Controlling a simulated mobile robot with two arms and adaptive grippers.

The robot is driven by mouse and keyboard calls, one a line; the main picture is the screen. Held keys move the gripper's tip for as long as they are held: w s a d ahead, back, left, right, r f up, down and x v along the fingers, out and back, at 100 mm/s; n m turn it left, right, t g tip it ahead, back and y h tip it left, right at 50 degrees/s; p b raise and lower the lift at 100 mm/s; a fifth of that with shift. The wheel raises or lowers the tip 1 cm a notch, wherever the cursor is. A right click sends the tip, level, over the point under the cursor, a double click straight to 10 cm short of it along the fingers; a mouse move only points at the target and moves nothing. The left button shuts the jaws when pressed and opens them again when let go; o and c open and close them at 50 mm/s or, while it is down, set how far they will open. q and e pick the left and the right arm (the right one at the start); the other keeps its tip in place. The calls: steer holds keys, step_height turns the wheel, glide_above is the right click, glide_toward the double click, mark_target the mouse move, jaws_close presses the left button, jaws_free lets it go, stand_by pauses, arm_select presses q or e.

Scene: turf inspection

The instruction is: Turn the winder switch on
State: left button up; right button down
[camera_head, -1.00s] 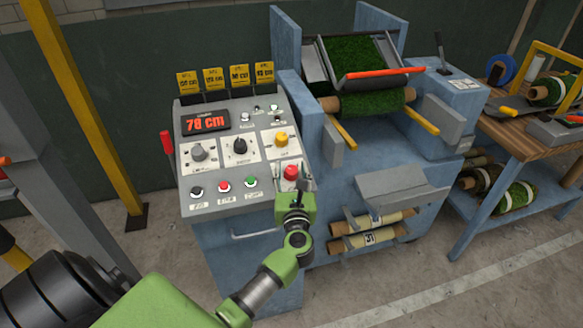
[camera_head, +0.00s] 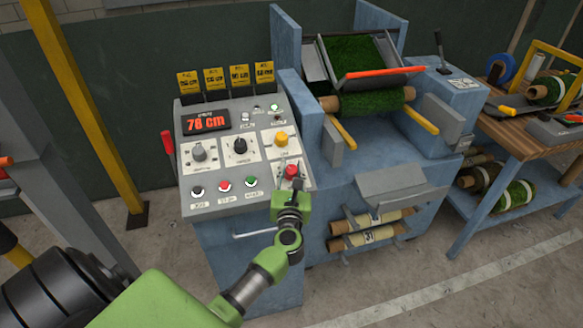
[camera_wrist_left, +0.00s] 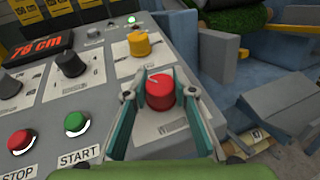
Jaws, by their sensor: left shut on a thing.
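The grey control panel (camera_head: 236,205) of the blue machine carries several knobs and buttons. The red knob (camera_wrist_left: 160,90) sits at its lower right corner and fills the middle of the left wrist view, with a thin pale mark on top; the small label below it is unreadable. It also shows in the head view (camera_head: 291,171). My left gripper (camera_head: 291,184) points at the panel, its two fingers on either side of the red knob and shut on it. My right gripper is out of view.
Beside the knob are a yellow knob (camera_wrist_left: 129,43), a black knob (camera_wrist_left: 71,64), a green START button (camera_wrist_left: 75,123) and a red STOP button (camera_wrist_left: 20,142). The display (camera_head: 206,121) appears to read 78 cm. Turf rollers (camera_head: 372,102) stand to the right.

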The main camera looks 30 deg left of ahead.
arm_select(q)
steer(key=m+h, duration=0.1)
steer(key=m+h+p, duration=0.1)
steer(key=m+t+h+p, duration=0.1)
steer(key=shift+r, duration=0.25)
steer(key=m+h+p, duration=0.1)
steer(key=m+h, duration=0.1)
steer(key=shift+t+h, duration=0.3)
steer(key=shift+h, duration=0.1)
steer(key=shift+f+m+h+p, duration=0.1)
steer(key=shift+m+h+p, duration=0.5)
steer(key=shift+m+h, duration=0.55)
steer(key=m+h, duration=0.2)
steer(key=shift+f+h, duration=0.15)
steer(key=shift+h, duration=0.2)
steer(key=m+g+h+b, duration=0.1)
steer(key=m+g+h, duration=0.1)
steer(key=m+h, duration=0.2)
steer(key=shift+f+b, duration=0.1)
steer(key=shift+b, duration=0.3)
steer(key=m+g+h+b, duration=0.2)
steer(key=m+g, duration=0.1)
steer(key=shift+w+h, duration=0.1)
steer(key=shift+h, duration=0.3)
steer(key=shift+d+m+g+h+b, duration=0.15)
steer(key=shift+m+g+h+b, duration=0.65)
steer(key=shift+m+g+b, duration=0.4)
